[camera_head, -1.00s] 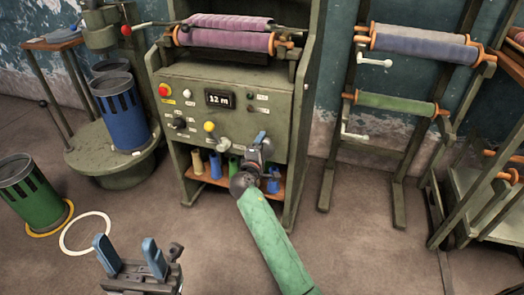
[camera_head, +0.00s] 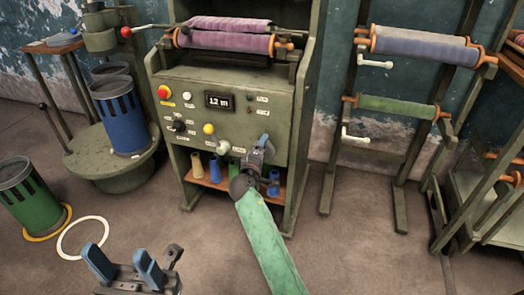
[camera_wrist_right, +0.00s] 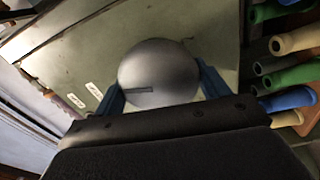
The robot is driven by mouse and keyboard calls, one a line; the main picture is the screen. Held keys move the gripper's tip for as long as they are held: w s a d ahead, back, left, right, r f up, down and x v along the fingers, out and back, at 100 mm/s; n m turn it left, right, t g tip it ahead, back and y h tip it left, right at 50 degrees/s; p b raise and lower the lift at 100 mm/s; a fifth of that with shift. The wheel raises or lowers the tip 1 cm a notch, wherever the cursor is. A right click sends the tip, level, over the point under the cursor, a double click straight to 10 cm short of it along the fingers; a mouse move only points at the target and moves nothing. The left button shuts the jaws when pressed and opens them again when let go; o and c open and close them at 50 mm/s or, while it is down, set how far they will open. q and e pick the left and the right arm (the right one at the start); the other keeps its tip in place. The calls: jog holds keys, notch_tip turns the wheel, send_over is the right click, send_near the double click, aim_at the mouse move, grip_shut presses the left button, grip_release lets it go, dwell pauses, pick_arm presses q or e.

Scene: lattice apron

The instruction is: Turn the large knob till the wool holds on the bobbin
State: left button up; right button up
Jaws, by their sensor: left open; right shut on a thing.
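The large knob (camera_wrist_right: 158,73) is a round grey knob with a dark slot mark, seen in the right wrist view between two blue fingers. My right gripper (camera_head: 262,143) is shut on it at the lower right of the machine's front panel. In the head view the gripper mostly hides the knob. Purple-pink wool (camera_head: 225,43) lies round an orange-ended bobbin (camera_head: 279,47) across the machine's top, with more pink material just above. Whether the wool is held there cannot be told. My left gripper (camera_head: 123,264) is open and empty at the bottom left, above the floor.
The panel bears a display (camera_head: 219,101) reading 12 m, a red button (camera_head: 164,91), a yellow button (camera_head: 208,129) and a pale knob (camera_head: 223,147). Several coloured tubes stand on the low shelf. A green bin (camera_head: 32,198) and racks of rolls (camera_head: 425,48) flank the machine.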

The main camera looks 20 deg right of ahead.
jog(key=shift+f, duration=0.15)
jog(key=o, duration=1)
jog(key=shift+s, duration=0.1)
jog(key=v, duration=0.7)
jog(key=shift+s+a+p, duration=0.2)
jog(key=shift+s+p, duration=0.05)
jog(key=shift+p, duration=0.15)
